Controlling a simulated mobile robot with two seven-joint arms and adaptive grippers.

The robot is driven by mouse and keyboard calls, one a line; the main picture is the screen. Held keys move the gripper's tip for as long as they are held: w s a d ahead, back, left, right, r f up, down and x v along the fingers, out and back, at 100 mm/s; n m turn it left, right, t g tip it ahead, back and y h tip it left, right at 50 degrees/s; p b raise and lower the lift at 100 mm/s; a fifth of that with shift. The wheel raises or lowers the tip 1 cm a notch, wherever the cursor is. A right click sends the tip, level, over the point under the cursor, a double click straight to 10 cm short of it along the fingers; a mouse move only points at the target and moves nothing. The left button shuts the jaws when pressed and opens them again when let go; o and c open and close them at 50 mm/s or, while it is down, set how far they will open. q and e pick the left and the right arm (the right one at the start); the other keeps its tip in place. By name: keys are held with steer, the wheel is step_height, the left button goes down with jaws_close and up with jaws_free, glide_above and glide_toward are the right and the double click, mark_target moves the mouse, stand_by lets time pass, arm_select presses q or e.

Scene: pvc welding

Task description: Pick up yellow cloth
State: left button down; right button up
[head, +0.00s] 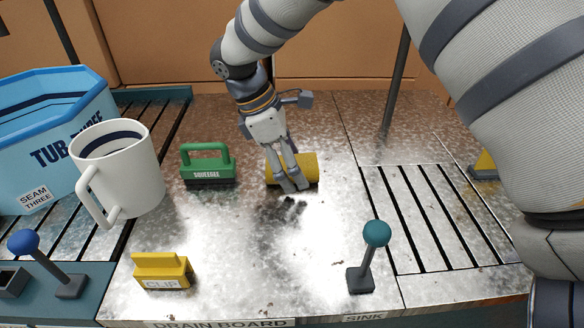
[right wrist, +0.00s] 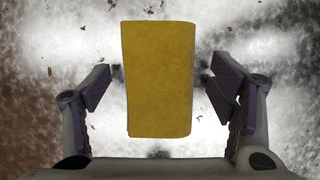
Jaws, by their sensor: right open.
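The yellow cloth (head: 308,165) is a rolled or folded bundle lying on the metal drain board (head: 240,250). In the right wrist view the yellow cloth (right wrist: 158,80) lies between the two fingers, with a gap on each side. My right gripper (head: 293,187) points down at the cloth and hides part of it in the head view. In the right wrist view my right gripper (right wrist: 162,92) is open, its fingers on either side of the cloth. My left gripper is not in view.
A green squeegee (head: 208,165) stands left of the cloth. A white mug (head: 125,170) and a blue tub (head: 50,120) are at the left. A yellow clip (head: 162,271) and a teal-knobbed lever (head: 367,260) are nearer the front. A slatted grate (head: 430,215) lies to the right.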

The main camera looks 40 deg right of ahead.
steer(key=shift+f, duration=0.2)
stand_by(0.5)
steer(key=shift+c, duration=0.6)
steer(key=c, duration=1.1)
